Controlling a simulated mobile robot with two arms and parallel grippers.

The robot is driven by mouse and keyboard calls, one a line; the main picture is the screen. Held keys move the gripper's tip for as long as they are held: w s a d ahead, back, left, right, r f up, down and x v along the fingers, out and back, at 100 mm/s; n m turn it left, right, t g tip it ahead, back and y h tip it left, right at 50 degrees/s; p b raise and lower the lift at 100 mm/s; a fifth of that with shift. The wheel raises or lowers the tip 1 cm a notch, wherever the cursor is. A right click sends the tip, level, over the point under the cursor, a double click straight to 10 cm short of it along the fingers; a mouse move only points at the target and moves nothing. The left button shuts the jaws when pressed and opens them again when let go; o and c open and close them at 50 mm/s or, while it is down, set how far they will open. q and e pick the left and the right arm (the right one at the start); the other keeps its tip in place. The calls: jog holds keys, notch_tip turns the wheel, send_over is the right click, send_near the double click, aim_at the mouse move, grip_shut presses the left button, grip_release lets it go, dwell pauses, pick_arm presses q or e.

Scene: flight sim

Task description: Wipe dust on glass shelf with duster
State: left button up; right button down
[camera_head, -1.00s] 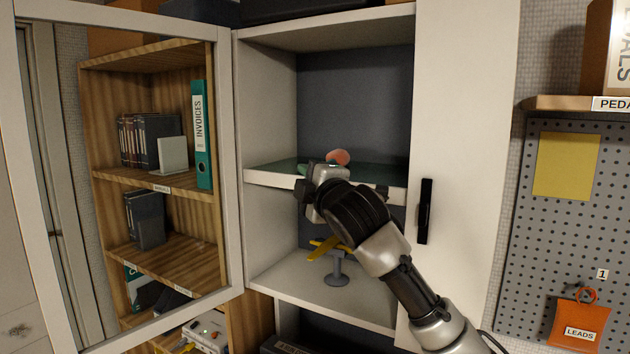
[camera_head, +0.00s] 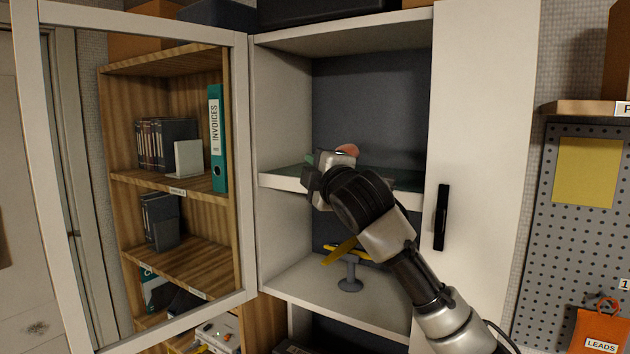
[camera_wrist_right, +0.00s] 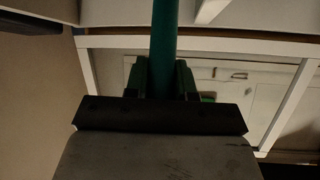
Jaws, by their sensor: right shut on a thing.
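The glass shelf (camera_head: 283,182) is the middle level inside the open white cabinet, with a greenish top and a pale front edge. My right gripper (camera_head: 326,168) is at this shelf's front edge, and the wrist partly covers the shelf. In the right wrist view the right gripper (camera_wrist_right: 162,80) is shut around a green handle (camera_wrist_right: 164,35), which I take to be the duster's. A rounded pinkish-orange piece (camera_head: 349,150) shows just behind the gripper; I cannot tell whether it belongs to the duster. I cannot make out dust on the shelf. My left gripper is not in view.
The glazed cabinet door (camera_head: 246,160) stands open on the left, with wooden shelves of binders behind it. A stand with a yellow top (camera_head: 349,280) sits on the lower shelf (camera_head: 300,283). The white panel with a black handle (camera_head: 441,217) borders the opening on the right.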

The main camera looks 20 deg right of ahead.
jog(key=shift+s+a+r, duration=0.15)
jog(key=shift+r, duration=0.3)
jog(key=s+a, duration=1.3)
jog(key=a, duration=0.4)
jog(key=shift+s+b, duration=0.2)
jog(key=shift+b, duration=0.2)
